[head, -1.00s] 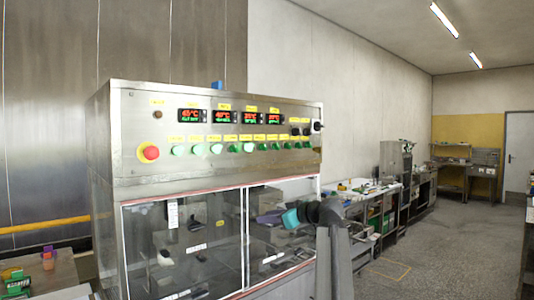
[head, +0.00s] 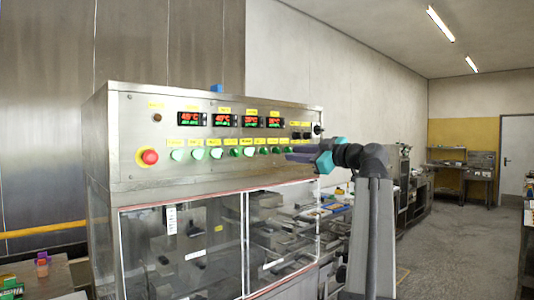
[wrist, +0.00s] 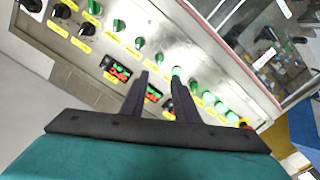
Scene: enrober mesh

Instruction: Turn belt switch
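The steel control panel (head: 215,165) carries a row of green knobs and buttons, with black switches (head: 301,136) at its upper right. The yellow labels are too small to read, so I cannot tell which is the belt switch. My gripper (head: 290,154) is in front of the right end of the green row, hiding part of it. In the wrist view my gripper (wrist: 161,76) has its two dark fingers apart, with nothing seen between them. Green knobs (wrist: 140,43) and black knobs (wrist: 62,10) lie beyond the fingertips; contact cannot be told.
A red emergency stop (head: 149,157) is at the panel's left. Red temperature displays (head: 226,120) sit above the green row. Clear doors (head: 180,245) are below the panel. Workbenches (head: 420,190) line the right wall; the floor (head: 440,260) there is open.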

